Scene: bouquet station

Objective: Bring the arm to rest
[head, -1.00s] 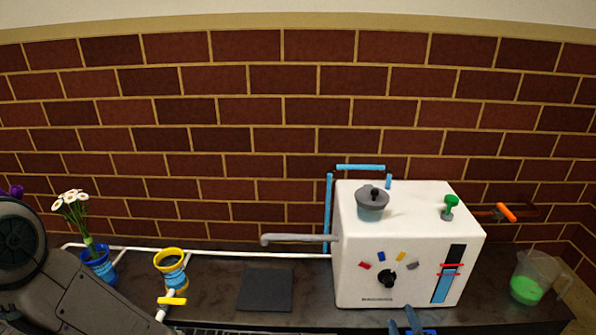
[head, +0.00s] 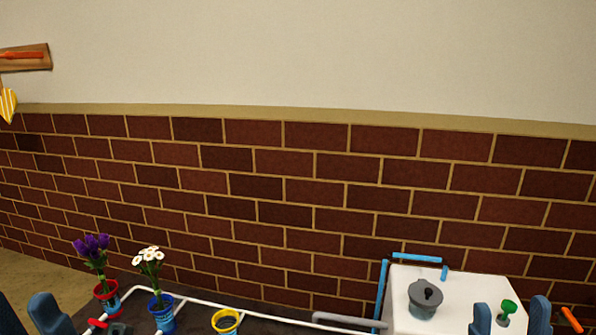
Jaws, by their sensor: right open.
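My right gripper (head: 510,312) shows at the bottom right, with two blue-grey fingertips standing apart and nothing between them. It is in front of the white machine (head: 462,285), and the green knob (head: 507,308) shows between its fingers. At the bottom left corner, blue-grey parts of my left gripper (head: 25,314) show, cut off by the frame edge. I cannot tell whether its jaws are open.
Purple flowers stand in a red pot (head: 107,298), white flowers in a blue pot (head: 162,317). A yellow-rimmed pot (head: 226,321) stands farther right. A white pipe (head: 262,314) runs along the counter. The brick wall (head: 290,190) rises behind.

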